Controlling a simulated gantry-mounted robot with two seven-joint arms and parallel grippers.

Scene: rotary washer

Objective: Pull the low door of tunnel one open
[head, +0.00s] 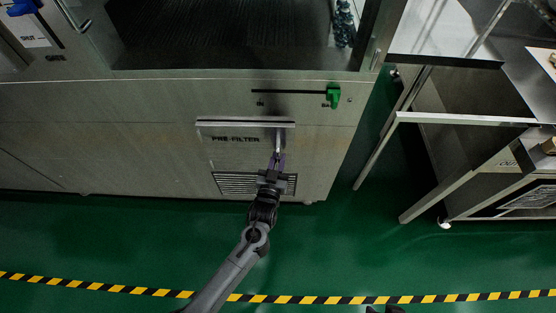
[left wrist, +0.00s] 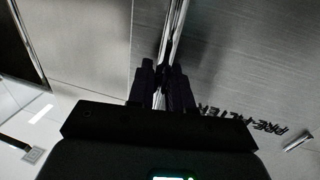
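The low door (head: 222,153), marked PRE-FILTER, is a metal panel in the lower front of the steel cabinet. A pale ledge (head: 245,122) runs along its top. A thin upright metal handle (head: 278,141) is on its right side, and it shows as a shiny bar in the left wrist view (left wrist: 175,35). My left gripper (head: 277,161) is at the handle's lower part. In the left wrist view its dark fingers (left wrist: 164,85) lie close on both sides of the bar and look closed on it.
A vent grille (head: 232,183) lies low on the cabinet, partly behind my left gripper. A green lever (head: 333,95) sits above and right of the door. A metal cart (head: 440,180) stands at the right. The green floor (head: 130,240) in front is clear, crossed by striped tape (head: 110,287).

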